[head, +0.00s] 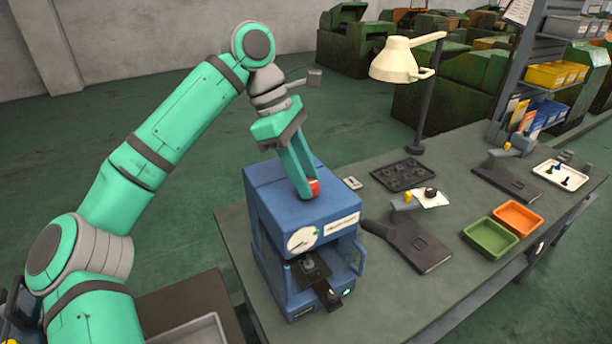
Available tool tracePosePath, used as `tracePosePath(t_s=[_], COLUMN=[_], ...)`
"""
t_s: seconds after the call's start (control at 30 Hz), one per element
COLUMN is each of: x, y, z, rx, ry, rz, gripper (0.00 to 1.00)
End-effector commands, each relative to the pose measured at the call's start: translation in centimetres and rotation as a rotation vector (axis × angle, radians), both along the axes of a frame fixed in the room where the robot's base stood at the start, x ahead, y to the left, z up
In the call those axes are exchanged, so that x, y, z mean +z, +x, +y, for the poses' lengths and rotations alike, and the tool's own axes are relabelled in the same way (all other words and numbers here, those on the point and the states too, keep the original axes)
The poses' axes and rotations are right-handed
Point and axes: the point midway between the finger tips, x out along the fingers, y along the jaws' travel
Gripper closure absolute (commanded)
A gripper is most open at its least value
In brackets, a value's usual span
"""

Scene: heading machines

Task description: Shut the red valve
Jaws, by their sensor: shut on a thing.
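The red valve (314,187) is a small red knob on top of a blue machine (262,185). Only its right side shows; my gripper covers the rest. My gripper (306,192) reaches down from above and is shut on the red valve, its fingers close to the machine's top. The machine stands on the near left part of the table. Its front has a round white gauge (301,240), a white label and a dark platform below. How far the valve is turned cannot be told.
A cream lamp (400,60) stands behind the machine. Green (490,236) and orange (517,217) trays and a dark flat tool (412,243) lie to the right. A dark tray with round pits (405,174) lies behind. Table between them is partly free.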

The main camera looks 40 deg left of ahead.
Motion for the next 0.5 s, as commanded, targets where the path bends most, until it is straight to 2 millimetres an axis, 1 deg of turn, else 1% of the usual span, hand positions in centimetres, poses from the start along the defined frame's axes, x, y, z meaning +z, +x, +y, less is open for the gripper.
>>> tracePosePath(t_s=[0.3, 0.33, 0.4, 0.5], x=[-0.04, -0.04, -0.05, -0.04], y=[0.00, 0.00, 0.00, 0.00], z=[0.06, 0.06, 0.06, 0.04], rx=[-0.001, -0.001, -0.001, -0.001], ry=[0.000, 0.000, 0.000, 0.000], rz=[0.000, 0.000, 0.000, 0.000], gripper=[0.92, 0.67, 0.51, 0.51])
